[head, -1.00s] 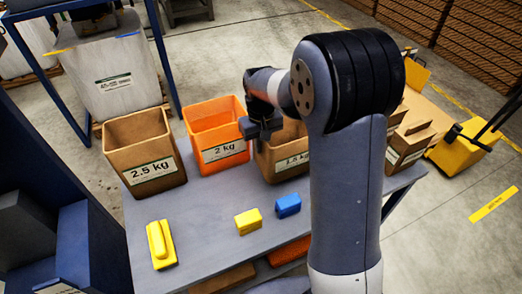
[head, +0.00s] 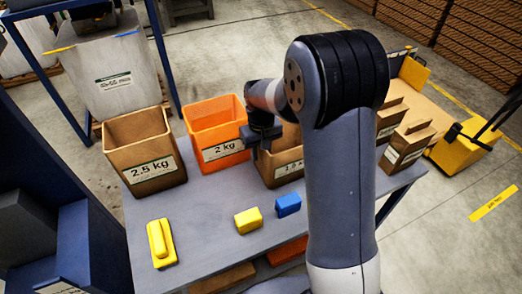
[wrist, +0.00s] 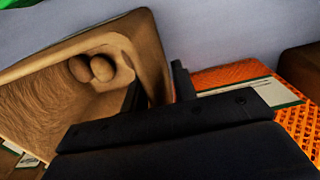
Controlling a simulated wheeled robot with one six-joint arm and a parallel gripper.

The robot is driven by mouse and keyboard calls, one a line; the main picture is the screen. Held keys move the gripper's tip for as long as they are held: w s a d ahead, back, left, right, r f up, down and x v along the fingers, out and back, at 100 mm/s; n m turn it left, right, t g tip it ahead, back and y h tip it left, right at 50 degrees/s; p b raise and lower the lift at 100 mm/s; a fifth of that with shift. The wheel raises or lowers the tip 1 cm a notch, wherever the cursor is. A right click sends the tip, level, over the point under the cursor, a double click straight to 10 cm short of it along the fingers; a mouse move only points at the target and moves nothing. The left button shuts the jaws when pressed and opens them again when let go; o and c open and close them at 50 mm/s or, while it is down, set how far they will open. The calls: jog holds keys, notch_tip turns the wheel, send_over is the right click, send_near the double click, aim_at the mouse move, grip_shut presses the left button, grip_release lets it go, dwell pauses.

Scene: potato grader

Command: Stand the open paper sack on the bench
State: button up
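The open brown paper sack (head: 284,170), labelled about 1.5 kg, is upright at the back of the grey bench (head: 205,225). It is partly hidden by my arm. My gripper (head: 264,146) is at its upper left rim. In the wrist view the open sack (wrist: 60,90) shows a few potatoes (wrist: 92,68) inside. One dark finger is inside its wall and one outside, and the gripper looks shut on that wall. I cannot tell whether the sack's base touches the bench.
The orange 2 kg container (head: 218,135) stands close left of the sack, and the brown 2.5 kg container (head: 146,158) further left. A yellow block (head: 248,221), a blue block (head: 288,204) and a yellow handled item (head: 161,243) lie in front. Brown sacks (head: 405,148) stand right.

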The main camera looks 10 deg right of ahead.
jog(key=shift+r, duration=0.15)
notch_tip(320, 180, up, 12)
jog(key=shift+b, duration=0.4)
dwell(0.6)
